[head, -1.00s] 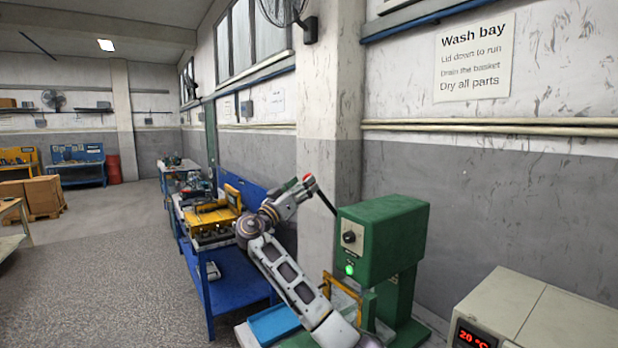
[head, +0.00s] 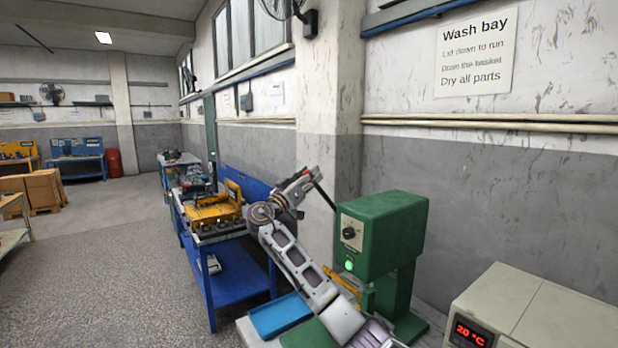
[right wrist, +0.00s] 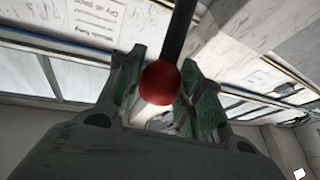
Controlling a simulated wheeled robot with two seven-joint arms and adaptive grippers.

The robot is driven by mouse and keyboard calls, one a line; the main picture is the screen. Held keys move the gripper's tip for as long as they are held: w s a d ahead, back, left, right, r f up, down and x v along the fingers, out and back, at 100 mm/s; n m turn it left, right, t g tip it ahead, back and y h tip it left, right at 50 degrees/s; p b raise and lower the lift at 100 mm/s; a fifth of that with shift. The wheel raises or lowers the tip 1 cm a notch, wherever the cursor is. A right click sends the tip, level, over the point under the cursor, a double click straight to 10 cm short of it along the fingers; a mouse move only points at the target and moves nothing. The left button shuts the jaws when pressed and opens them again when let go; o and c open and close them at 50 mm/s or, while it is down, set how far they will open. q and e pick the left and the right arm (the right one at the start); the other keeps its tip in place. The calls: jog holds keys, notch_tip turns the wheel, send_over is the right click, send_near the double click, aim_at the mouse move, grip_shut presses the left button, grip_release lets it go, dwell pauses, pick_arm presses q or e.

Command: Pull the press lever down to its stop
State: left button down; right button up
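The press lever is a black rod with a red ball knob. In the head view the lever (head: 325,195) slants up and left from the green press (head: 385,240), so its knob end is high. My right gripper (head: 305,178) is at that end and mostly hides the knob. In the right wrist view the red knob (right wrist: 160,83) sits between the two fingers of my right gripper (right wrist: 163,80), close to both pads. The fingers look parted around it, and I see no clear grip. The rod (right wrist: 178,30) runs away past the fingertips. My left gripper is not in view.
A blue tray (head: 280,315) lies at the press's left foot. A beige unit with a red display (head: 540,315) stands at the right. A blue bench (head: 240,285) with a yellow fixture (head: 213,213) is behind my arm. Floor at the left is open.

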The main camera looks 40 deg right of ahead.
grip_shut()
jog(key=shift+a+f+b, duration=0.1)
jog(key=shift+f+b, duration=0.1)
jog(key=shift+b, duration=0.1)
